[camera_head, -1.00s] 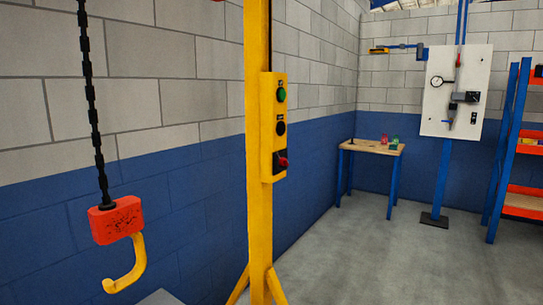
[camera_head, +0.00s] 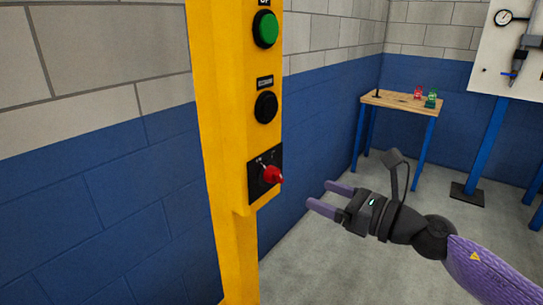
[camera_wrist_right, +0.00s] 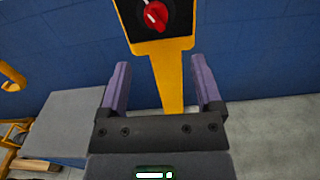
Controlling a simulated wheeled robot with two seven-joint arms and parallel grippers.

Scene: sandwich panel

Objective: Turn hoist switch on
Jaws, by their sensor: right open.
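The hoist switch is a red rotary knob (camera_head: 272,174) on a black plate, low on the yellow control box (camera_head: 237,150). A green button (camera_head: 265,29) and a black button (camera_head: 266,107) sit above it. My right gripper (camera_head: 315,196) is open and empty, to the right of the knob and a little lower, apart from it. In the right wrist view the red knob (camera_wrist_right: 156,16) shows at the top, beyond and between the two purple fingers (camera_wrist_right: 160,85), with its white mark line visible. My left gripper is not in view.
The yellow post (camera_head: 236,265) carries the box in front of a blue and grey block wall. A small wooden table (camera_head: 400,103) stands behind to the right. A grey block surface (camera_wrist_right: 70,125) and part of a yellow hook (camera_wrist_right: 12,76) show at left in the wrist view.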

